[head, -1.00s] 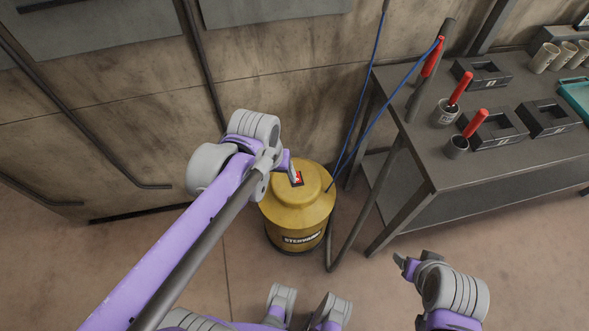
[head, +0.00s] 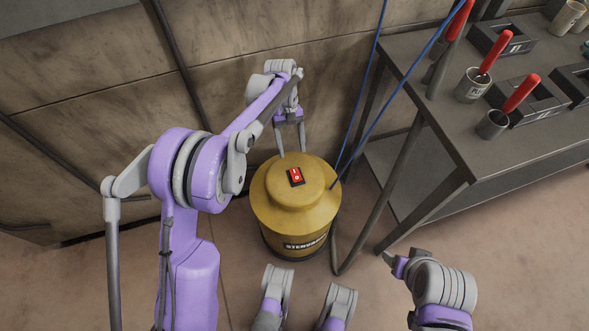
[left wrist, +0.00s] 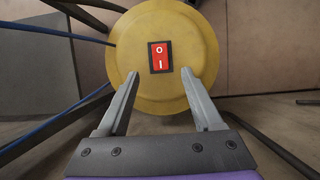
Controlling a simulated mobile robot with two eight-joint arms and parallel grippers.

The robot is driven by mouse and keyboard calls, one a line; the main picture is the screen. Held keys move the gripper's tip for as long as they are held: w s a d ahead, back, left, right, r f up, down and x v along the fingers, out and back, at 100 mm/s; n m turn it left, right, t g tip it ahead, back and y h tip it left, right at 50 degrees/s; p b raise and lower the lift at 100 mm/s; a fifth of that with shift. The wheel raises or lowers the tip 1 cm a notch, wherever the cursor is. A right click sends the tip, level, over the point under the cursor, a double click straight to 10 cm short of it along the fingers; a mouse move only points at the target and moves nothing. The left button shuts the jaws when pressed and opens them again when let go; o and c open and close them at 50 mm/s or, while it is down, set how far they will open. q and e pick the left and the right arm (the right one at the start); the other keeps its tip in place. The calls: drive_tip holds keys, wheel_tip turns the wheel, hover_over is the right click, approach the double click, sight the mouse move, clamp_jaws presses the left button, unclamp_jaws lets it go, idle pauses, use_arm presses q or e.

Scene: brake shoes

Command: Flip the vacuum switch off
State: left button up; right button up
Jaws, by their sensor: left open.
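The yellow vacuum (head: 292,213) stands upright on the floor in the head view. On its domed lid is a red rocker switch (head: 296,177) in a black frame. In the left wrist view the red switch (left wrist: 160,57), marked O and I, sits beyond the fingertips, about midway between them. My left gripper (head: 292,152) is open and empty, behind the switch at the far side of the lid, its fingers pointing down. Whether the fingertips touch the lid, I cannot tell. My right gripper (head: 390,258) is at the lower right, away from the vacuum; its fingers show only in part.
A dark metal workbench (head: 455,125) stands to the right, with cups (head: 474,86) holding red-handled tools. A grey hose (head: 385,205) and blue cables (head: 366,141) run between vacuum and bench. The wall is close behind. Floor in front of the vacuum is partly open.

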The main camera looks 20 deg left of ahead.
sight(296, 176)
use_arm(q)
drive_tip(key=b+x, duration=0.2)
drive_tip(key=x, duration=0.7)
drive_tip(key=shift+s+f, duration=0.1)
drive_tip(key=shift+f, duration=0.1)
